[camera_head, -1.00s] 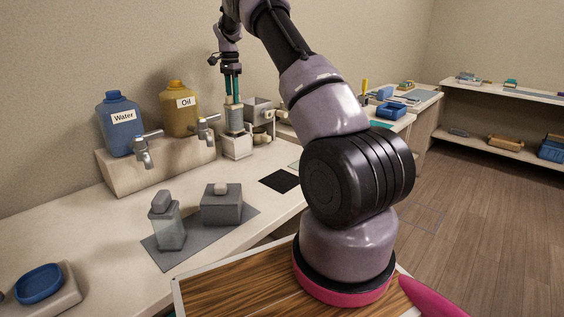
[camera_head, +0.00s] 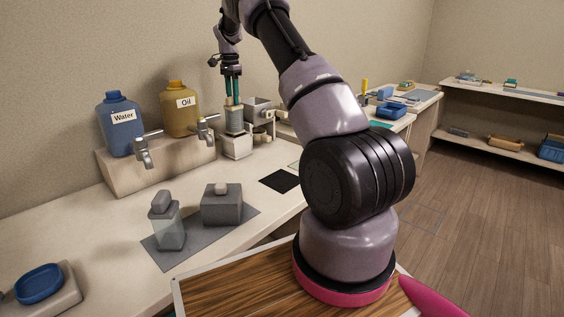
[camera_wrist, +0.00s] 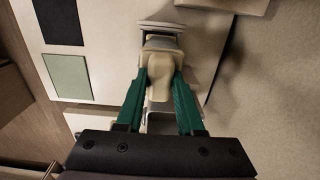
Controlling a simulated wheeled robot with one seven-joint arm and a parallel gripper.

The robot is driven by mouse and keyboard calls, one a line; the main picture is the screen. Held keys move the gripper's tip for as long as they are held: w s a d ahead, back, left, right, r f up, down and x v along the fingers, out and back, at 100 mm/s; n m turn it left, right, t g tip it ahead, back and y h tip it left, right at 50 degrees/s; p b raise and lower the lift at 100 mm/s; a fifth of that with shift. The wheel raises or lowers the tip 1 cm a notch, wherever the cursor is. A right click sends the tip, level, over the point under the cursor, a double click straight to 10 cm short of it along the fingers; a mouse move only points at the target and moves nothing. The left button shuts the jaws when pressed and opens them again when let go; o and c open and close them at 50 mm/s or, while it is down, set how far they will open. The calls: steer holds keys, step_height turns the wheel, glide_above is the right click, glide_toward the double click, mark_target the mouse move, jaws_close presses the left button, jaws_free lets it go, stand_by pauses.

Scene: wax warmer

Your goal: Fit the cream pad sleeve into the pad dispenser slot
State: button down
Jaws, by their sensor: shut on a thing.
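My gripper (camera_head: 232,101) points down at the back of the counter, its two teal fingers over a grey upright holder on a cream base, which appears to be the pad dispenser (camera_head: 235,121). In the wrist view, my gripper (camera_wrist: 161,74) is shut on a cream rounded piece, which appears to be the pad sleeve (camera_wrist: 160,77). A grey and cream fixture (camera_wrist: 161,42) is just beyond it. The sleeve's lower end is hidden. I cannot tell how far it sits in the slot.
The Water jug (camera_head: 121,131) and Oil jug (camera_head: 180,118) stand with taps left of the dispenser. A grey metal box (camera_head: 258,110) is close on its right. A pump bottle (camera_head: 167,224) and lidded box (camera_head: 221,208) stand on a grey mat nearer me. Bare counter lies between.

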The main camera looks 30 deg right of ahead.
mark_target(234, 117)
steer(key=shift+f, duration=4.3)
steer(key=shift+c, duration=2.2)
jaws_free()
steer(key=shift+r, duration=0.15)
steer(key=shift+r, duration=3.85)
